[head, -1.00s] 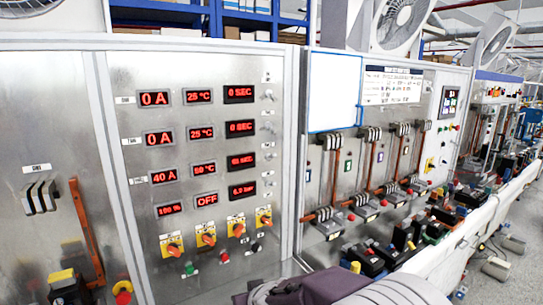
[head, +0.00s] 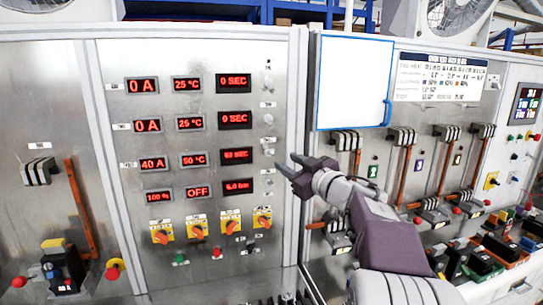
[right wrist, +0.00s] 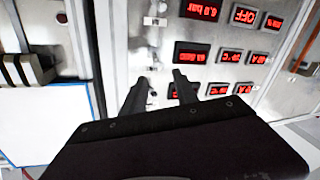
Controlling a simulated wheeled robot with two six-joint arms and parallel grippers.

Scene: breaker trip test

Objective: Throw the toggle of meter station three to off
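The metal control panel (head: 215,75) has rows of red displays. A column of small metal toggles runs down its right side. The third-row toggle (head: 269,152) is beside the row reading 40 A and 50 °C; its lever position is too small to tell. My right gripper (head: 287,164) is just right of and below this toggle, apparently short of the panel. In the right wrist view its two dark fingers (right wrist: 160,78) are apart with nothing between them, pointing at the toggle column. The panel appears upside down there. My left gripper is not in view.
Orange rotary switches (head: 197,230) on yellow plates line the panel's lower part. A white board (head: 354,82) is on the right-hand panel, above breakers and copper bars. A red mushroom button (head: 113,271) sticks out at lower left.

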